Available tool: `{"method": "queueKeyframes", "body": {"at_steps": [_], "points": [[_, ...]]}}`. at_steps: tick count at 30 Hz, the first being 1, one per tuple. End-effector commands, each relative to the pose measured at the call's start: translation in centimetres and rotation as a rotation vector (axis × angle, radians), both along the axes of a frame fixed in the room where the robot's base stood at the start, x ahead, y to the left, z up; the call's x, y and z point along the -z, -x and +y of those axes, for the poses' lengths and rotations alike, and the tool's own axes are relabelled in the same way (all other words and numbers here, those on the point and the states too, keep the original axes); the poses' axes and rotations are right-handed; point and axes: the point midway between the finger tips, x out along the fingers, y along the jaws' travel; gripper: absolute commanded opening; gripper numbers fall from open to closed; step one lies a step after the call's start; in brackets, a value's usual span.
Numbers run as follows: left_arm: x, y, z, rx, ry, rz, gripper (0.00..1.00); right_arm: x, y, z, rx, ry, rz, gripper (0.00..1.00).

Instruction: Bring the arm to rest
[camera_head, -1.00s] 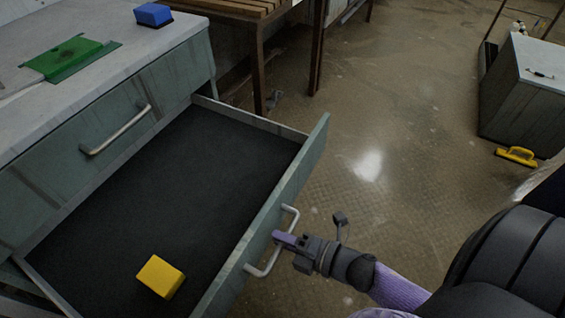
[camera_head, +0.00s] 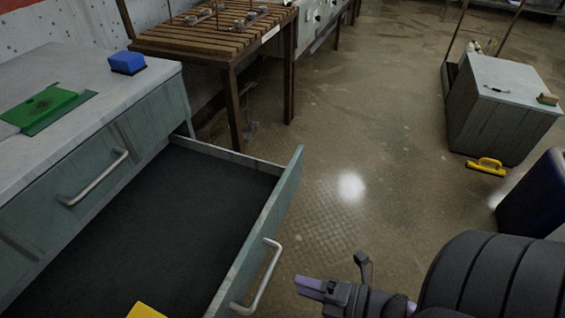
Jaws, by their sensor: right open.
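My right gripper (camera_head: 312,287) is at the bottom of the head view, to the right of the open drawer's handle (camera_head: 262,277). It is open and empty, and a gap of floor shows between it and the handle. My right arm comes in from the lower right corner. The drawer (camera_head: 270,225) stands pulled out from the cabinet. A yellow block (camera_head: 145,311) lies in it, mostly cut off by the bottom edge. My left gripper is not in view.
A blue block (camera_head: 127,63) and a green item (camera_head: 48,108) lie on the cabinet top. A slatted wooden table (camera_head: 205,42) stands behind. A grey cabinet (camera_head: 500,110) and a yellow-handled tool (camera_head: 486,166) are at the right. The middle floor is clear.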

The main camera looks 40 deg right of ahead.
Motion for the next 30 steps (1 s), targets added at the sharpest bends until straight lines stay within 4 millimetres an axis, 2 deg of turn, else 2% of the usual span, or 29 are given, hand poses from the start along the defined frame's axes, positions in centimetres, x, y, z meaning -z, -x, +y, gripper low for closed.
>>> {"method": "queueKeyframes", "body": {"at_steps": [4,16,17,19,20,22,23,24,27,30], "points": [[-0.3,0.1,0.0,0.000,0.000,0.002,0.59,-0.2,1.0,-0.5,0.001,0.001,-0.001,0.53],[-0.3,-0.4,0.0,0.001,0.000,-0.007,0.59,-0.1,1.0,-0.6,0.009,-0.006,0.010,0.53],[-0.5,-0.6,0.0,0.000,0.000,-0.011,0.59,0.3,1.1,-0.8,0.037,-0.024,0.039,0.53],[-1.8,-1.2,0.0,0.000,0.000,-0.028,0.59,2.6,1.9,-1.8,0.198,-0.126,0.215,0.53],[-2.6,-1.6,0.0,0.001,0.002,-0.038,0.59,4.3,2.8,-2.3,0.306,-0.193,0.331,0.53],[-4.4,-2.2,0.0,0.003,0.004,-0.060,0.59,8.7,6.6,-3.0,0.604,-0.359,0.640,0.53],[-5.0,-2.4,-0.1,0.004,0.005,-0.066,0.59,10.3,8.7,-3.0,0.730,-0.418,0.763,0.53],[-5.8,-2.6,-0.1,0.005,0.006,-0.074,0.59,12.1,11.7,-2.7,0.892,-0.481,0.910,0.53],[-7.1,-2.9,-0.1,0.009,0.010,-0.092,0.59,14.3,18.6,-1.6,1.239,-0.557,1.187,0.53],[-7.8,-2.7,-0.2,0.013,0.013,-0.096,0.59,14.8,23.2,-0.8,1.464,-0.565,1.332,0.53]]}}
